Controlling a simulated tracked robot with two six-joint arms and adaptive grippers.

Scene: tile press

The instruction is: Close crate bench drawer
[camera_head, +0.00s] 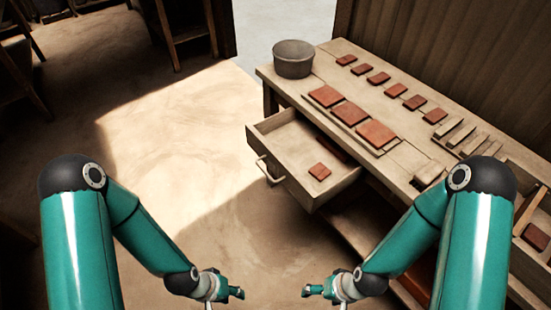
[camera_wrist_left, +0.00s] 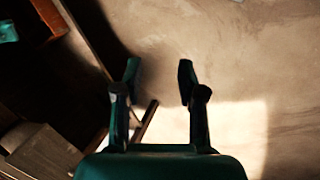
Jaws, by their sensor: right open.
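The bench drawer (camera_head: 287,167) stands pulled out from the wooden bench (camera_head: 335,95), with its handle (camera_head: 268,168) on the front face. A small red tile (camera_head: 320,171) lies inside it. My left gripper (camera_head: 238,291) is low in the head view, in front of the drawer and apart from it. In the left wrist view, the left gripper (camera_wrist_left: 158,75) has its two fingers spread, with nothing between them. My right gripper (camera_head: 309,290) is also low in the head view, below the drawer, open and touching nothing visible.
A grey bucket (camera_head: 293,60) stands at the bench's far left corner. Red tiles (camera_head: 350,113) lie in rows on the bench top. A lower shelf (camera_head: 365,225) is under the bench. The floor (camera_head: 175,140) left of the drawer is clear.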

